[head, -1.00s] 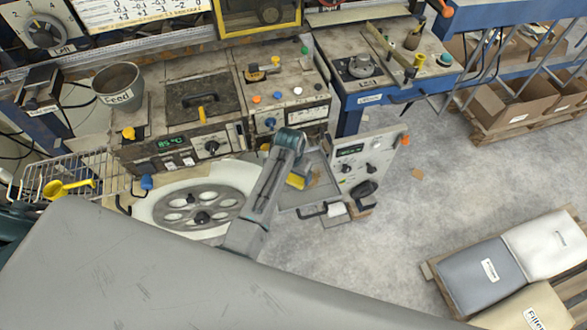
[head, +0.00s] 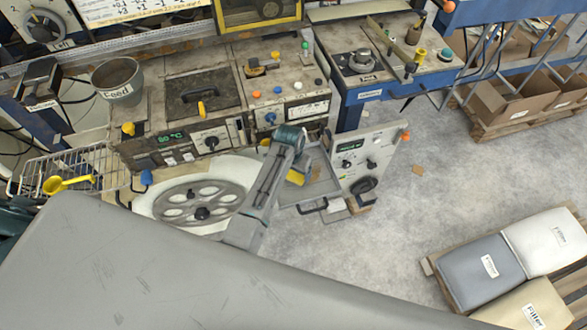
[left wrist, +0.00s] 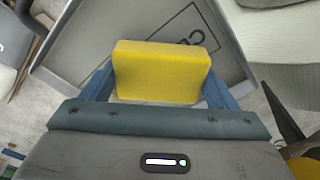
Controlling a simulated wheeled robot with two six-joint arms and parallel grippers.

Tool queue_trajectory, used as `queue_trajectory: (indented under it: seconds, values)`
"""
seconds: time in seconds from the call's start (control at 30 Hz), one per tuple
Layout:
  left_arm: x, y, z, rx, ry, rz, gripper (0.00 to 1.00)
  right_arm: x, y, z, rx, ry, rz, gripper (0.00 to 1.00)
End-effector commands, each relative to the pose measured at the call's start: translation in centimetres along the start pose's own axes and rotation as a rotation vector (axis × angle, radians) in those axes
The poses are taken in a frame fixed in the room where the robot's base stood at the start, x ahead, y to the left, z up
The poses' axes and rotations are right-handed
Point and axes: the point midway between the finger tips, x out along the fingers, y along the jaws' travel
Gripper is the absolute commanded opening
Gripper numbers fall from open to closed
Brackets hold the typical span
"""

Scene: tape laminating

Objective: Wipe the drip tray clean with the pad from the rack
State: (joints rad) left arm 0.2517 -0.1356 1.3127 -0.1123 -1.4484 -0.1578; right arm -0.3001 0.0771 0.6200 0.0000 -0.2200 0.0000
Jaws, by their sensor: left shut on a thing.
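The yellow pad (left wrist: 160,72) is held between the two blue fingers of my left gripper (left wrist: 158,82). The pad also shows in the head view (head: 296,177), partly hidden behind my left arm. The grey drip tray (head: 322,186) lies under the pad, below the machine front. In the left wrist view the pad is over the tray (left wrist: 82,42), whose floor bears a dark outline and lettering partly covered by the pad. I cannot tell whether the pad touches the tray floor. My right gripper is not in view.
A wire rack (head: 88,160) holding a yellow scoop (head: 66,184) is at the left. A round spoked wheel (head: 202,203) lies left of my arm. A panel with knobs (head: 362,160) stands right of the tray. Bare floor (head: 400,225) lies farther right.

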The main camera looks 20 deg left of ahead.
Motion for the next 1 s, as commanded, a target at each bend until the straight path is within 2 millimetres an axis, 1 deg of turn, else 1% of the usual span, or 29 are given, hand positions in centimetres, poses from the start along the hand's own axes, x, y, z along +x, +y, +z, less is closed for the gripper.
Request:
queue_trajectory:
  seconds: [0.4, 0.77, 1.0]
  values:
    - [0.9, 0.0, 0.1, 0.000, 0.000, 0.000, 0.63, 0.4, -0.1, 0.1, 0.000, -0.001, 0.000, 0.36]
    - [1.6, 0.0, 0.2, 0.000, 0.000, 0.000, 0.63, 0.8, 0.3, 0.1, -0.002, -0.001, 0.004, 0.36]
    - [1.5, 0.5, -0.4, 0.000, 0.001, 0.001, 0.63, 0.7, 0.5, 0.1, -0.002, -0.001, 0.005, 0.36]
